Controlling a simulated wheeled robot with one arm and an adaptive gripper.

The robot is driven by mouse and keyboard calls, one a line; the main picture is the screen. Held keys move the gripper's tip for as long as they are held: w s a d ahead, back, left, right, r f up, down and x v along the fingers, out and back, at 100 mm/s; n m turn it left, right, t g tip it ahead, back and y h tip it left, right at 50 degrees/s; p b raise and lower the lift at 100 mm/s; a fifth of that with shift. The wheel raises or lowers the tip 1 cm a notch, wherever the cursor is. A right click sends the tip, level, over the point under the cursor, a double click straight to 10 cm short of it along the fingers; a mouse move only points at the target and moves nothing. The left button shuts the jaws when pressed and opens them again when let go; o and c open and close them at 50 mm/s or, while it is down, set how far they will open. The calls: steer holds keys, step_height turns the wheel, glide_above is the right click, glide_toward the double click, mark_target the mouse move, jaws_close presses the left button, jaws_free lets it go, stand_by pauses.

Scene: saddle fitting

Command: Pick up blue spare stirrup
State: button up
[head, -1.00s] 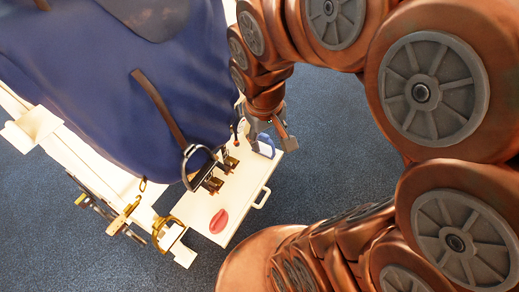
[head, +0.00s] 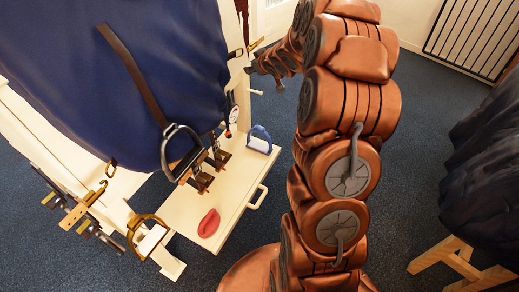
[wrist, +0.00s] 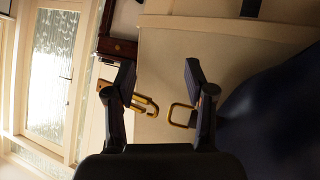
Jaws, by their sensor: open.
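The blue spare stirrup (head: 261,133) stands upright on the right back part of the white tray (head: 232,190) in the head view, with nothing holding it. My gripper (head: 250,66) is above and behind it in that view, apart from it, near the pale end of the stand. In the wrist view my gripper (wrist: 157,80) has its two dark fingers spread wide with nothing held. Gold metal loops (wrist: 148,106) show between and beyond the fingers. The blue stirrup cannot be made out in the wrist view.
The blue-covered saddle form (head: 80,80) fills the left. A dark hanging stirrup (head: 180,150), small dark parts (head: 200,180) and a red oval item (head: 209,223) are around the tray. A gold stirrup (head: 148,233) is at the front.

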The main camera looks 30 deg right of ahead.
steer(key=w+d+f+n+t+y+b, duration=0.1)
steer(key=w+d+f+t+y+b, duration=0.2)
steer(key=f, duration=0.6)
steer(key=n+t+y+b, duration=0.25)
steer(key=y+b, duration=0.55)
steer(key=b, duration=0.4)
glide_toward(259, 127)
steer(key=shift+w+a+r+g, duration=0.15)
steer(key=shift+w+a+g, duration=0.1)
steer(key=shift+w, duration=0.25)
steer(key=shift+w+a+r+g, duration=0.1)
steer(key=shift+w+a+g, duration=0.15)
steer(key=shift+w, duration=0.25)
steer(key=shift+f+b+x, duration=0.2)
steer(key=shift+b+x, duration=0.45)
steer(key=shift+x, duration=1)
steer(key=shift+f+b+x, duration=0.2)
steer(key=shift+b+x, duration=0.45)
steer(key=shift+x, duration=0.95)
steer(key=shift+w+a+r, duration=0.1)
steer(key=shift+w+a, duration=0.15)
steer(key=shift+w, duration=0.25)
